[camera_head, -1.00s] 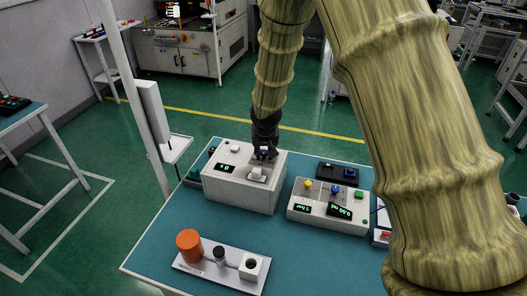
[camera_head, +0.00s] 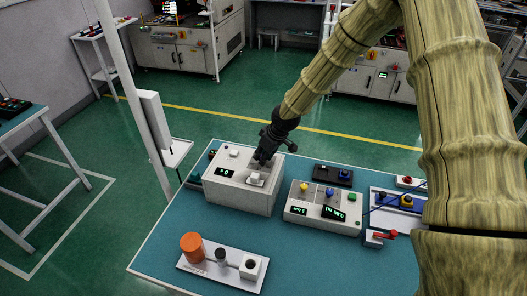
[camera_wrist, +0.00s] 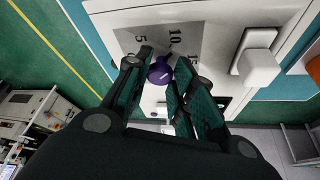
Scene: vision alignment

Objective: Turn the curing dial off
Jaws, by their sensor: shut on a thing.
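The curing dial (camera_wrist: 159,71) is a small purple knob with a pale pointer line, in the wrist view. It sits on a grey scale plate (camera_wrist: 187,35) printed with numbers, of which 5 and 10 can be read. My gripper (camera_wrist: 165,62) has its two dark fingers closed around the sides of the knob. In the head view my gripper (camera_head: 264,160) reaches down to the top of the white curing box (camera_head: 240,195) at the back left of the table and hides the dial there.
A white block (camera_wrist: 255,62) stands up from the box beside the dial. A white panel with yellow and blue knobs (camera_head: 323,210) is to the right. An orange cylinder (camera_head: 191,246) stands on a plate in front. The teal tabletop (camera_head: 265,228) between them is clear.

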